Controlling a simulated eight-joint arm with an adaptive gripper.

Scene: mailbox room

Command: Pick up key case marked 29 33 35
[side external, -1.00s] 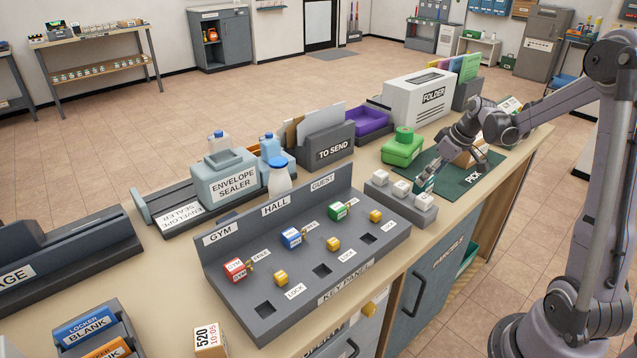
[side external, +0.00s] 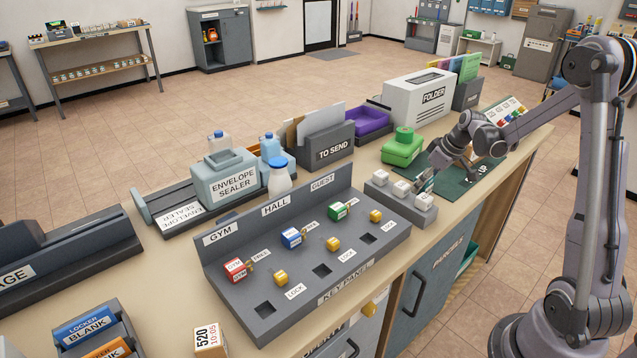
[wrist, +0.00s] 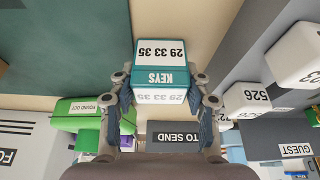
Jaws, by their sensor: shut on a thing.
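The key case (wrist: 161,77) is a white box with a teal KEYS band, marked 29 33 35 on two faces. In the side external view my gripper (side external: 424,181) points down and left, close behind the grey rack of white boxes. The case is too small and covered there to make out, so I cannot tell whether it touches the counter.
A grey rack (side external: 413,216) with white boxes (side external: 424,201) stands close to my gripper; one box reads 526 (wrist: 262,97). The dark green PICK mat (side external: 459,190) lies under my wrist. A green box (side external: 402,150), TO SEND holder (side external: 329,149) and key panel (side external: 290,270) stand nearby.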

